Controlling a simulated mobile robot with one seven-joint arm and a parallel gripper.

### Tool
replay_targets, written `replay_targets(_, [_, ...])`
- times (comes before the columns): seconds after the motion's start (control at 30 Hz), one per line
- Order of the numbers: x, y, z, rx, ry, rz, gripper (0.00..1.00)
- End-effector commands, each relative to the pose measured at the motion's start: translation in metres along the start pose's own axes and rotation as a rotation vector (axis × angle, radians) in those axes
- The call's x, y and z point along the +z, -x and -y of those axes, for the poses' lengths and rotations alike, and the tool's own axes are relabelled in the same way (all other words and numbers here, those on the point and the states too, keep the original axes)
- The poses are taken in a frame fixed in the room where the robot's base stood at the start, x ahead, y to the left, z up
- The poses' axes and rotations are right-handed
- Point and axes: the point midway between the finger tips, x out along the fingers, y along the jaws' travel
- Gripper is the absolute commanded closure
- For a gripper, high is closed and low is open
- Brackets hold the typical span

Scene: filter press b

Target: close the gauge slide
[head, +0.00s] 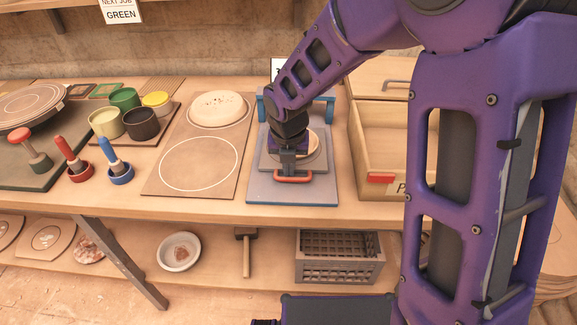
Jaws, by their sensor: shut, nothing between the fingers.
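The gauge (322,193) is a grey-blue base plate on the bench with a blue frame (328,108) at its back. On the plate lies a grey slide (322,178) with an orange-red handle (293,178) at its front. A pale round disc (314,146) shows partly behind my gripper. My gripper (288,172) is shut and points down at the slide, just behind the handle. I cannot tell whether the fingertips touch the handle. My arm and gripper hide the middle of the gauge and part of the back frame.
Left of the gauge lies a brown board (197,182) with a white circle and a pale disc (217,108). Paint pots (124,98) and dabbers (72,160) stand farther left. A wooden drawer box (385,135) with a red tab stands close on the right. A grey crate (337,268) sits below.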

Motion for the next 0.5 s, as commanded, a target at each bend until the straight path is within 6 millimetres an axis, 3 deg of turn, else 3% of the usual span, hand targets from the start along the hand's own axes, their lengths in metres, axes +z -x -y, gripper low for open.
replay_targets(0.3, [0.066,-0.012,0.0,0.001,-0.003,-0.001,1.0])
replay_targets(0.5, [0.095,-0.021,0.0,0.0,-0.001,-0.001,1.0])
